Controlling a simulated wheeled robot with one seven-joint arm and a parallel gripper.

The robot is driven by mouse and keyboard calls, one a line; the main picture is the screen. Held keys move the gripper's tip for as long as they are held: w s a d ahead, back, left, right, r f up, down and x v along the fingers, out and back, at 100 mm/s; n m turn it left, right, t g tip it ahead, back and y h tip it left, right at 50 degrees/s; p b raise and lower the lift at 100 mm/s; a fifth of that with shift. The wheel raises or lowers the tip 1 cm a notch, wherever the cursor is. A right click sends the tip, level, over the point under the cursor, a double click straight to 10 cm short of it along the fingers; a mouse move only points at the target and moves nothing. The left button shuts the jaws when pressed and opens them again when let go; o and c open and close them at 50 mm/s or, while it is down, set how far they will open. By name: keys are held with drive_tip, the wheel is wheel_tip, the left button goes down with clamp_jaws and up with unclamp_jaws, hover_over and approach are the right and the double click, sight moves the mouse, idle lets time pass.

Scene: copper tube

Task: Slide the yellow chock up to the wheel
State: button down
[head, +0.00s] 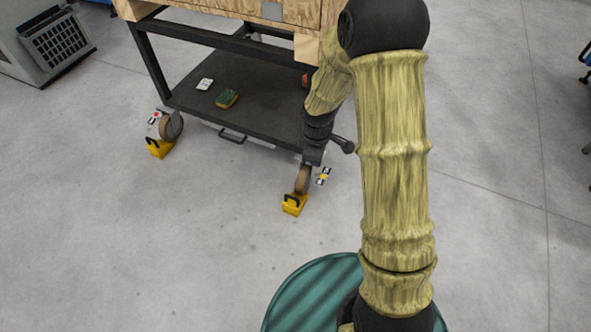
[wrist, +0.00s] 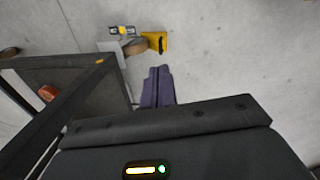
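Two yellow chocks with black handles are on the floor by the cart's casters. One chock (head: 293,205) is in front of the right wheel (head: 303,180); the other chock (head: 160,149) is by the left wheel (head: 172,126). The wrist view shows a chock (wrist: 157,42) beside a brown wheel (wrist: 136,48), close against it; I cannot tell whether they touch. My gripper (head: 312,158) hangs beside the cart, above and behind the right wheel. Its purple fingers (wrist: 157,78) lie side by side, with nothing seen between them, short of the chock.
The dark cart shelf (head: 260,117) carries a green-and-yellow item (head: 227,98) and a white item (head: 205,84). Marker cards sit by the casters, one with a yellow dot (head: 323,176) and one with a red dot (head: 155,117). The floor in front is clear.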

drive_tip(key=s+d+r+m+p, duration=0.2)
drive_tip(key=s+r+m, duration=0.5)
drive_tip(key=r, duration=0.2)
drive_tip(key=s+d+r+m+t+p, duration=0.1)
drive_tip(key=s+d+r+m+p, duration=0.2)
drive_tip(key=s+r+m, duration=0.4)
drive_tip(key=v, duration=0.2)
drive_tip(key=shift+d+r, duration=0.25)
drive_tip(key=shift+r, duration=0.15)
